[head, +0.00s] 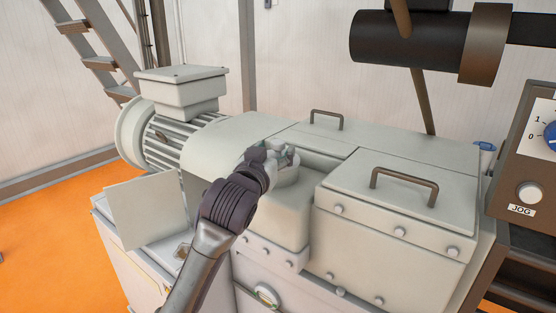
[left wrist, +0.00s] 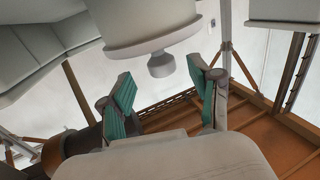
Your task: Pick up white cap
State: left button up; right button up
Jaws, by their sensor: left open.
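The white cap (head: 288,177) is a short round lid with a small knob, sitting on the pale machine block in the middle of the head view. In the left wrist view, the cap (left wrist: 138,32) is at the top and its knob (left wrist: 161,66) points towards my gripper. My left gripper (head: 277,160) is at the cap in the head view and partly hides it. In the left wrist view, my left gripper (left wrist: 161,88) is open, with green pads on either side of the line to the knob. The pads appear apart from the knob. My right gripper is not in view.
A handled cover (head: 390,190) stands right of the cap, with another handle (head: 327,119) behind. A motor (head: 178,130) is at the left. A dark cylinder (head: 415,38) hangs at the upper right. A control panel (head: 525,150) is at the right edge.

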aim_at(276, 147)
pick_arm(q)
jog(key=p+x, duration=0.1)
jog(key=x, duration=0.3)
jog(key=shift+w, duration=0.2)
jog(key=shift+c, duration=0.2)
grip_shut()
jog(key=shift+r, duration=0.1)
